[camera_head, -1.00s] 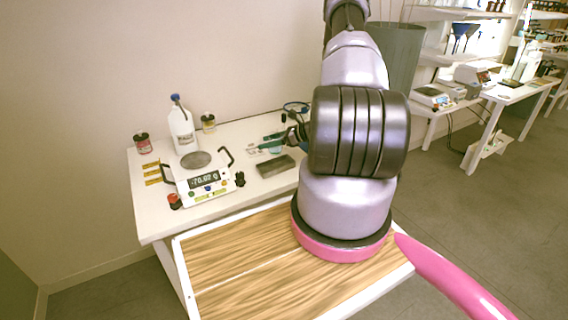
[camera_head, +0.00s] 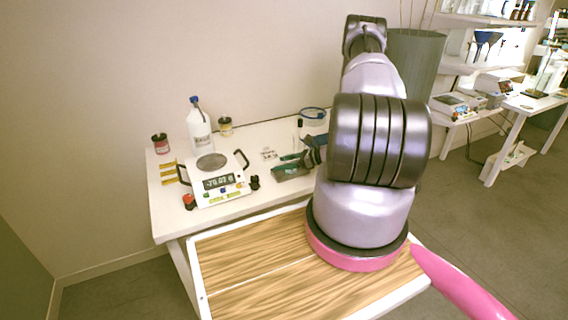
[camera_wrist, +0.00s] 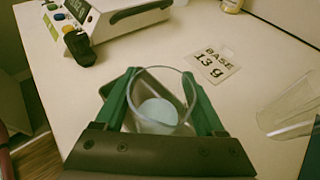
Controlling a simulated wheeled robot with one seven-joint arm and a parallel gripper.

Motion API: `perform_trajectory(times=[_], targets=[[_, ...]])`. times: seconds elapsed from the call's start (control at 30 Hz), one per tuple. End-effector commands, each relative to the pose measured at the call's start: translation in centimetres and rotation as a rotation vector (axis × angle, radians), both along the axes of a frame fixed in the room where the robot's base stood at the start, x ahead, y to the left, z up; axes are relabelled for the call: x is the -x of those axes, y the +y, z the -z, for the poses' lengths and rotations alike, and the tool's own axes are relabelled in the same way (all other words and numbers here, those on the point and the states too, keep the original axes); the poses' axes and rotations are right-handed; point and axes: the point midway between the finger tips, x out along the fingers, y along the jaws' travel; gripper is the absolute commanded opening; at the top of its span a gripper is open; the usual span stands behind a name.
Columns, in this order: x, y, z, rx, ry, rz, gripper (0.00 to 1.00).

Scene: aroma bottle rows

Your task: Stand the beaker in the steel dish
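The clear glass beaker (camera_wrist: 160,84) with pale blue contents is upright between the green fingers of my gripper (camera_wrist: 160,92) in the wrist view. The fingers press on its two sides. The steel dish (camera_wrist: 188,90) shows as a dark rim behind and around the beaker, mostly hidden by it and the fingers. Whether the beaker's base touches the dish floor cannot be told. In the head view my gripper (camera_head: 291,166) is low over the dish's place right of the scale, and covers most of dish and beaker.
A white scale (camera_head: 217,183) stands left of my gripper, with a black knob (camera_wrist: 78,47) near it. A "BASE 13 g" card (camera_wrist: 213,65) lies behind. Clear glassware (camera_wrist: 290,105) is at the right. A white bottle (camera_head: 199,130) and two jars stand at the back.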

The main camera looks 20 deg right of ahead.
Motion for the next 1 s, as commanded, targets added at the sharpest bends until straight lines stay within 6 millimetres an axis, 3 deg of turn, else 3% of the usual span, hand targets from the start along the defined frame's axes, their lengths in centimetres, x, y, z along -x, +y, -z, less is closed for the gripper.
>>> perform_trajectory(times=[0.43,1.0], targets=[[0.2,-0.2,-0.4,0.001,0.0,0.001,0.91],[6.5,-7.5,-4.5,0.0,0.0,0.001,0.91]])
